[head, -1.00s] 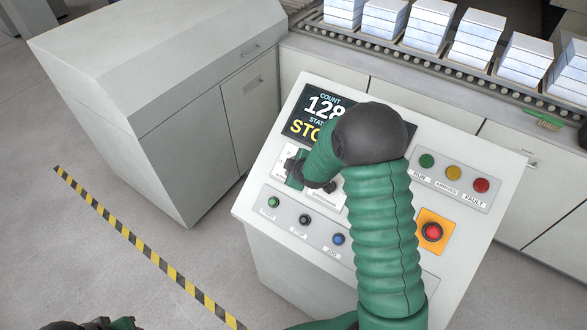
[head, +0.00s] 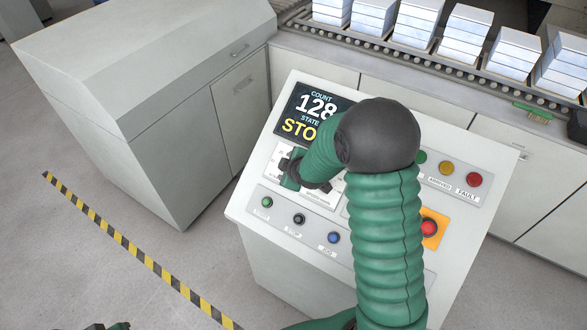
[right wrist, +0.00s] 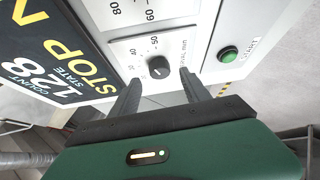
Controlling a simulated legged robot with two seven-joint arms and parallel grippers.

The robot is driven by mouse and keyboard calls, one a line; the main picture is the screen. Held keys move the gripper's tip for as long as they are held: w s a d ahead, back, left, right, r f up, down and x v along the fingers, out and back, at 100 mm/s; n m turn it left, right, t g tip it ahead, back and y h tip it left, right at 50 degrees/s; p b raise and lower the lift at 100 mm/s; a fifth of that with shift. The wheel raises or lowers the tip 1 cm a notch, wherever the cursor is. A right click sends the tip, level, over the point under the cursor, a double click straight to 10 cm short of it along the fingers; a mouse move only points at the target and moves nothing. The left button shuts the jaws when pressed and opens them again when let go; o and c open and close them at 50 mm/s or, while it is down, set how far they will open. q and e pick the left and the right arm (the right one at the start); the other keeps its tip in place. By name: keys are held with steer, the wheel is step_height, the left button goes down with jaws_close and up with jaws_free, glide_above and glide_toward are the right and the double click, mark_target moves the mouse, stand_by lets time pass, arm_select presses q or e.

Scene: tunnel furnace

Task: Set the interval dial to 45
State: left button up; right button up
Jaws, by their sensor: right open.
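The interval dial (right wrist: 158,67) is a small black round knob on a white plate, with printed numbers around it, in the right wrist view. Its pointer is too small to read surely. My right gripper (right wrist: 160,80) is open, with one finger to each side of the dial in the picture. I see no clear contact with the knob. In the head view my right gripper (head: 291,172) is at the panel's left part and hides the dial. A dark green piece, apparently my left gripper (head: 106,327), barely shows at the bottom edge; its jaws are not readable.
The sloped white panel (head: 265,225) carries a display (head: 312,108) reading count 128 and STO in yellow. Green, black and blue buttons (head: 299,219) sit below the dial plate. A red stop button (head: 429,228) is at the right. A grey cabinet (head: 150,75) stands left.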

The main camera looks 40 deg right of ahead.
steer(key=v, duration=1.2)
steer(key=shift+s+a+r+p, duration=0.25)
steer(key=shift+s+a+p, duration=0.05)
steer(key=shift+d, duration=0.1)
